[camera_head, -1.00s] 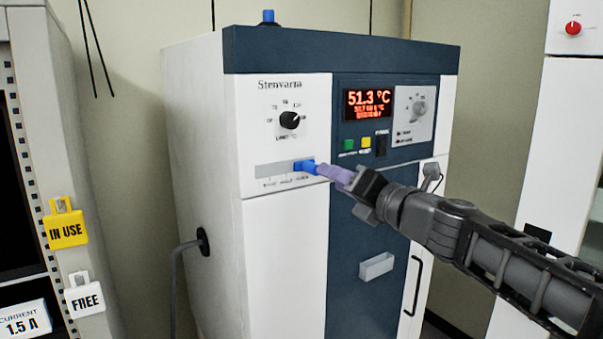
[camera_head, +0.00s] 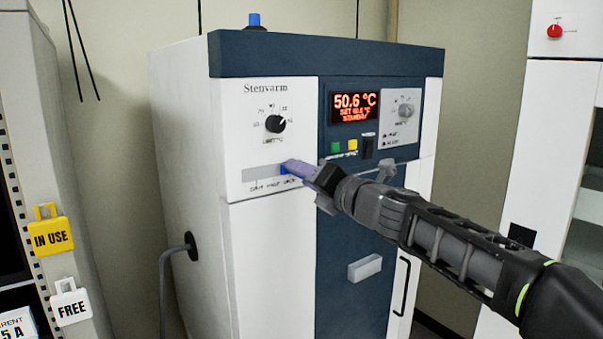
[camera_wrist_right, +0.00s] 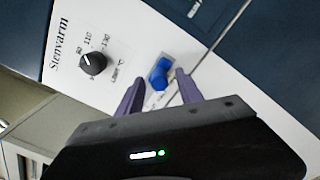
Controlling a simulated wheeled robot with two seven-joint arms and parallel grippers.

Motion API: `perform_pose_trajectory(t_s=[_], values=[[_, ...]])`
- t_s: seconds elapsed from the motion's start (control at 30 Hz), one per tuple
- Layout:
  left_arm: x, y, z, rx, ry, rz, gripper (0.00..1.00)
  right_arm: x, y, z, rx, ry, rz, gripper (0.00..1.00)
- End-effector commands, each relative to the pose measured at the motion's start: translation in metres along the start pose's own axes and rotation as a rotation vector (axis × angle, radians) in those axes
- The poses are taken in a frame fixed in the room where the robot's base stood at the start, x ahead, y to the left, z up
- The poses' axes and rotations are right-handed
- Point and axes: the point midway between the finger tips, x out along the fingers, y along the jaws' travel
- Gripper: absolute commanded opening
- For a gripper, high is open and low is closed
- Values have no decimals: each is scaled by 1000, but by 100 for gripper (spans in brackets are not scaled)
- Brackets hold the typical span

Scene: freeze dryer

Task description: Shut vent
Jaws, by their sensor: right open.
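The vent is a grey slot (camera_head: 258,174) with a blue sliding knob (camera_head: 284,169), on the white panel of the Stenvarm cabinet below the black dial. The knob is at the right part of the slot. My right gripper (camera_head: 294,167) is at the knob, and its purple fingers partly hide it in the head view. In the right wrist view, the blue knob (camera_wrist_right: 160,72) shows ahead of and between the two spread fingers of the open gripper (camera_wrist_right: 157,86). I cannot tell whether a finger touches it. My left gripper is not in view.
The black dial (camera_head: 275,123) is just above the slot. The display (camera_head: 354,105) reads 50.6 °C, with green and yellow buttons below it. A grey block (camera_head: 365,268) juts from the blue front below my arm. A cabinet with IN USE (camera_head: 50,237) and FREE tags stands left.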

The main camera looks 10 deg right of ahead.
Motion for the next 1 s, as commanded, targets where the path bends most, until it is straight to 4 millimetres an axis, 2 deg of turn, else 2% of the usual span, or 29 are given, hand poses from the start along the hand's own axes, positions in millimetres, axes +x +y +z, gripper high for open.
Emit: perform_pose_trajectory(t_s=[0.13,0.4,0.93,1.0], values=[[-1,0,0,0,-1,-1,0,11,0,0,-1,-1,0,43],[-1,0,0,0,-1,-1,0,12,0,0,0,-1,0,43],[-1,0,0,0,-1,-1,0,12,0,0,0,-1,0,0],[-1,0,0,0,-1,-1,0,12,0,0,0,-1,0,0]])
